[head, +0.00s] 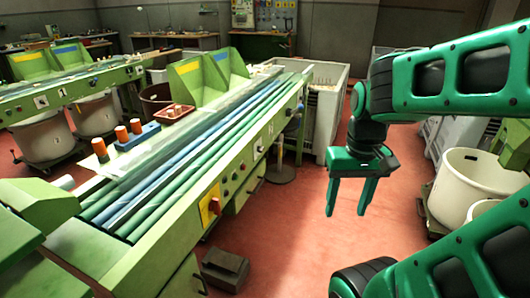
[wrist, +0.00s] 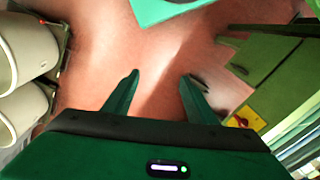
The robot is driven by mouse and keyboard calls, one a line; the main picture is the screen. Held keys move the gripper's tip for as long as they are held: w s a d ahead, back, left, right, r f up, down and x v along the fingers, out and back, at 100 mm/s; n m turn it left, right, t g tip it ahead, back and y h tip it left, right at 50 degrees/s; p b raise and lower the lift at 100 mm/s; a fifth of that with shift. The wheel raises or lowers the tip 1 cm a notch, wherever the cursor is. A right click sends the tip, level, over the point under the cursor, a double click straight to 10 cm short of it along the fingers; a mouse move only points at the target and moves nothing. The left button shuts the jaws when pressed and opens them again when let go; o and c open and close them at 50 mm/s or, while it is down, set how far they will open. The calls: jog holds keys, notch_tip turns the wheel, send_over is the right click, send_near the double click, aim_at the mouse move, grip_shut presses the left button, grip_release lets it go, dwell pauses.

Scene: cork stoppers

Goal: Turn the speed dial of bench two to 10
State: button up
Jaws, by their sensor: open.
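My gripper (head: 347,211) is open and empty, pointing down over the red floor to the right of the near green bench (head: 165,237). In the wrist view its fingers (wrist: 160,76) are apart with only floor between them. The near bench's front carries a yellow panel with a red switch (head: 213,204), small knobs and buttons (head: 240,165), and a dark dial-like part (head: 259,148). The yellow panel also shows at the right of the wrist view (wrist: 246,118). I cannot tell which bench is number two, nor read any dial or its setting.
A second green bench (head: 70,92) stands at the back left. White tubs (head: 470,185) stand at the right, and a grey bin (head: 325,115) is beyond the near bench. A dark box (head: 225,268) lies by the bench's foot. The red floor (head: 290,225) between is clear.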

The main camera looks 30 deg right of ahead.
jog(key=w+d+f+n+t+y, duration=0.2)
jog(key=w+f+n, duration=0.25)
jog(key=w, duration=0.95)
jog(key=w+d+f+n+t+y, duration=0.1)
jog(key=w+d+f+n+y, duration=0.3)
jog(key=w, duration=1)
jog(key=w+f+n+t+y, duration=0.1)
jog(key=w+f+n+t, duration=0.15)
jog(key=w+f, duration=0.7)
jog(key=n+t+y, duration=0.2)
jog(key=t+y, duration=0.2)
jog(key=t, duration=0.5)
send_near(263, 149)
jog(key=shift+g, duration=0.25)
jog(key=x, duration=0.9)
jog(key=shift+w+d, duration=0.1)
jog(key=shift+d, duration=0.1)
jog(key=c, duration=1.1)
